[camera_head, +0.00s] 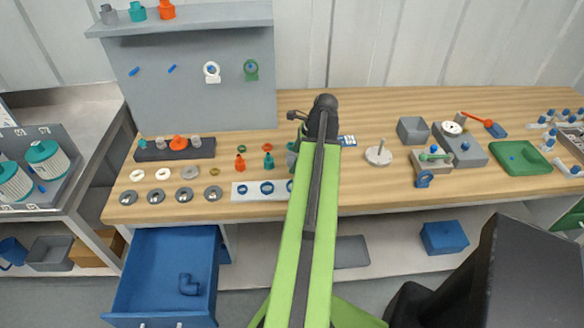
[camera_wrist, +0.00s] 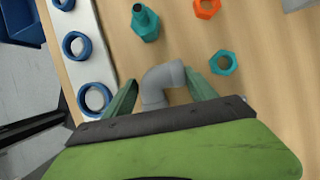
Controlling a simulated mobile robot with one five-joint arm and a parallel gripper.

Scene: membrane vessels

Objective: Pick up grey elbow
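The grey elbow (camera_wrist: 163,80) lies on the wooden bench in the wrist view, a bent pipe piece with one end toward the right and the other toward my gripper. My gripper (camera_wrist: 160,76) is open, with one green finger on each side of the elbow. The right fingertip is close to the elbow's right end; I cannot tell whether it touches. The elbow's lower end is partly hidden by the gripper body. In the head view my arm largely hides the gripper and elbow.
Teal fittings (camera_wrist: 145,22) (camera_wrist: 223,63) and an orange nut (camera_wrist: 206,8) lie close by. A white strip (camera_wrist: 84,50) with blue rings is at the left, near the bench edge. An open blue drawer (camera_head: 165,270) juts out below. A grey box (camera_head: 412,130) stands farther right.

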